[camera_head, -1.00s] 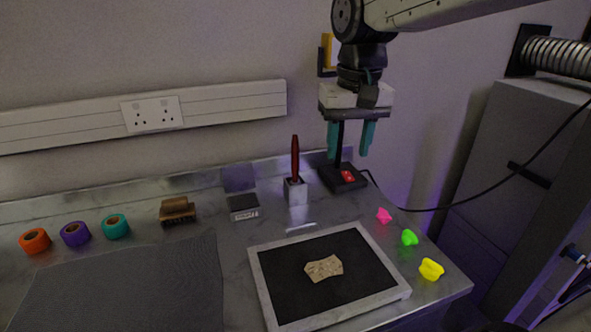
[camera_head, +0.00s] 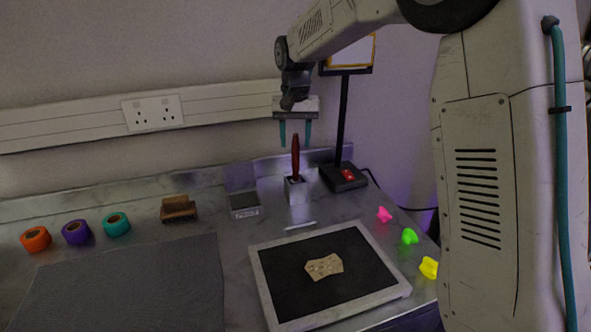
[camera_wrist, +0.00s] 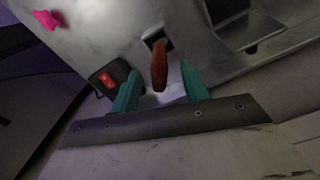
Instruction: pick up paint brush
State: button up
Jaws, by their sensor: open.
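The paint brush (camera_head: 295,158) has a dark red handle and stands upright in a small grey holder (camera_head: 297,190) near the back of the bench. My gripper (camera_head: 295,140) is open, with its two teal fingers pointing down around the top of the handle in the head view. In the wrist view the red handle (camera_wrist: 159,70) shows between the teal fingertips of my gripper (camera_wrist: 160,82), apart from both. The brush's lower end is hidden inside the holder.
A black lamp stand (camera_head: 343,175) with a red switch rises close to the right of the holder. A small scale (camera_head: 244,205) stands to the left. A framed black tray (camera_head: 375,300) with a tan fragment lies in front. The wall and socket rail (camera_head: 60,125) are behind.

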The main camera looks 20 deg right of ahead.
aim_at(296, 168)
jog(key=shift+s+f, duration=0.15)
jog(key=shift+f, duration=1.75)
grip_shut()
jog(key=shift+r, duration=0.1)
